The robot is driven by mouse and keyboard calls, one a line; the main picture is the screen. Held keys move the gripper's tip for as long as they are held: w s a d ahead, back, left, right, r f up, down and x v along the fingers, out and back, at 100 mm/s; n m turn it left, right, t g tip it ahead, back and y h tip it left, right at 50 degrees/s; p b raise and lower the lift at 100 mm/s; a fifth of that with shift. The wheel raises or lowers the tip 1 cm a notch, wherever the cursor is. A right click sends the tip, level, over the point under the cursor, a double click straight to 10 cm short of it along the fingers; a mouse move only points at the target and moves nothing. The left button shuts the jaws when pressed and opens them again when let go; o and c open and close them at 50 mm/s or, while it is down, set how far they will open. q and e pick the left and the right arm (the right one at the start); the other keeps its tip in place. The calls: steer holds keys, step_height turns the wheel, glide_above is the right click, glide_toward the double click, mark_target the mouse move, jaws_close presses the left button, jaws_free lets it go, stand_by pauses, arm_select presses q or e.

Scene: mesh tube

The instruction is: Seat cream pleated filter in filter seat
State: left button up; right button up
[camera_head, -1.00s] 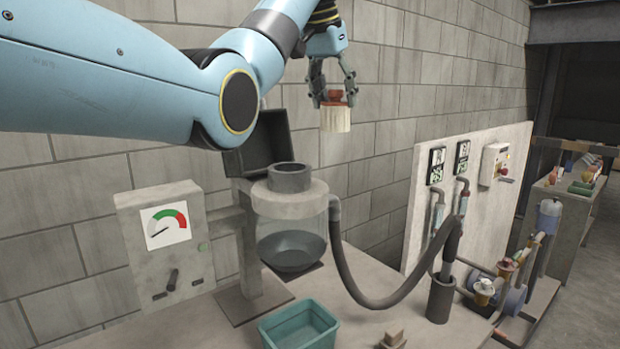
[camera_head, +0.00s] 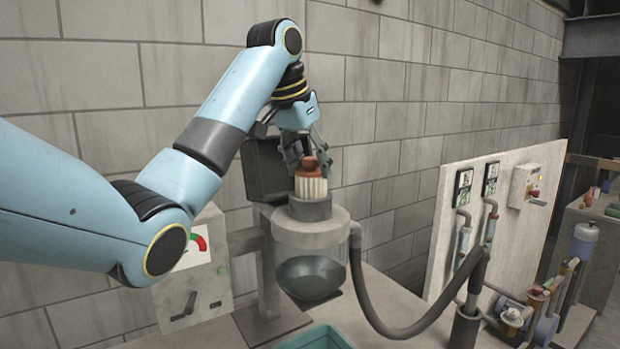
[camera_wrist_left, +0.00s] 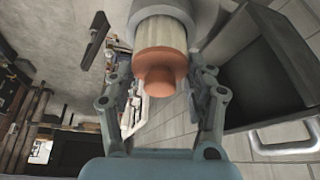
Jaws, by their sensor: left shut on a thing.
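The cream pleated filter (camera_head: 311,186) has a red-orange cap with a knob. It is upright at the top of the filter seat (camera_head: 309,209), a grey round collar above a clear bowl. Its lower edge meets or overlaps the collar's opening; how deep it sits I cannot tell. My left gripper (camera_head: 308,164) is shut on the cap from above. In the left wrist view the filter (camera_wrist_left: 160,35) points into the grey collar (camera_wrist_left: 190,8), with the orange cap between my left fingers (camera_wrist_left: 163,95). My right gripper is not in view.
A dark open box-like lid (camera_head: 262,170) stands just behind the seat. A gauge box (camera_head: 205,268) is at left, partly behind my arm. A grey hose (camera_head: 385,325) curves right from the seat. A teal bin (camera_head: 315,338) lies in front below.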

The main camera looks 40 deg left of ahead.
mark_target(308, 171)
arm_select(q)
step_height(308, 171, down, 3)
steer(key=shift+r+p, duration=0.2)
steer(key=shift+p, duration=0.3)
steer(key=shift+f, duration=0.25)
steer(key=o, duration=1.1)
steer(key=shift+o, duration=0.2)
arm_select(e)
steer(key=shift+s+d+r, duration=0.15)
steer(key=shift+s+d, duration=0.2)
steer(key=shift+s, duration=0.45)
